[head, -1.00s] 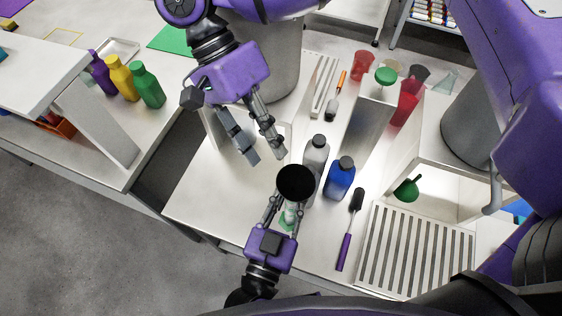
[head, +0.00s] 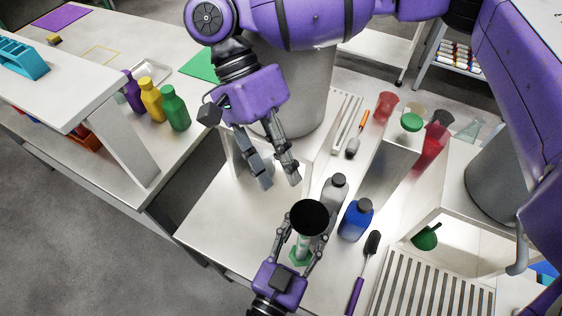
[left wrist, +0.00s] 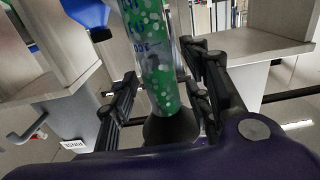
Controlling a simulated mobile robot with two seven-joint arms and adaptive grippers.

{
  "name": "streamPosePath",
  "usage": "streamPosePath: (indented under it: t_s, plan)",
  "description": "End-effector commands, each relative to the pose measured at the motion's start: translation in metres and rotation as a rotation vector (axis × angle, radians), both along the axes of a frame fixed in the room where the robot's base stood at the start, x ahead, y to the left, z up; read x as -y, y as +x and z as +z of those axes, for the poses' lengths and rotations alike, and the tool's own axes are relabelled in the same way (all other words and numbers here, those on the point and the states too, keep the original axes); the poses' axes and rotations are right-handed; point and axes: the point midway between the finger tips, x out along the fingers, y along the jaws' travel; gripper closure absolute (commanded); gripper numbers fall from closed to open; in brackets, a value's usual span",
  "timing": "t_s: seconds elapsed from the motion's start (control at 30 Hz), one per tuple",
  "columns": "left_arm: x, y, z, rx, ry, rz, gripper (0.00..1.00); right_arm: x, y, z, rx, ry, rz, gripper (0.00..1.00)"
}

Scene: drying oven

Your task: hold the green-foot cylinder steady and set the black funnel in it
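In the left wrist view the clear cylinder (left wrist: 150,45), with green showing through and pale marks, passes between both fingers (left wrist: 160,100). The black funnel (head: 309,216) sits at the cylinder's mouth, its wide rim facing up; its dark cone also shows in the left wrist view (left wrist: 170,129). The funnel hides the cylinder's top in the head view. My right gripper (head: 280,182) is open and empty, above and left of the funnel, apart from it.
A grey bottle (head: 334,196) and a blue bottle (head: 355,221) stand close right of the funnel. A purple-handled brush (head: 363,272) and slatted rack (head: 430,288) lie further right. A green funnel (head: 425,238) is by the shelf. The bench left of the cylinder is clear.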

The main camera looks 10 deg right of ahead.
Motion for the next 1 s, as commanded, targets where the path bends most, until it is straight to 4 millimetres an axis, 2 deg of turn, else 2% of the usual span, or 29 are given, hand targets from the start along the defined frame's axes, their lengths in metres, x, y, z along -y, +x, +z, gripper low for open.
streamPosePath:
  t_s: [0.23, 0.37, 0.8, 1.0]
  plan:
    - [0.000, 0.000, 0.001, 0.001, 0.000, 0.000, 0.55, 0.000, 0.000, 0.000, 0.000, 0.000, 0.000, 0.73]
    - [-0.006, -0.008, -0.001, -0.001, 0.003, -0.001, 0.55, 0.000, 0.000, 0.000, 0.000, 0.000, 0.000, 0.73]
    - [-0.053, -0.080, 0.000, -0.003, 0.003, -0.002, 0.55, 0.000, 0.000, 0.000, 0.000, 0.000, 0.000, 0.73]
    - [-0.065, -0.097, 0.001, 0.001, 0.001, 0.000, 0.55, 0.000, 0.000, 0.000, 0.000, 0.000, 0.000, 0.73]
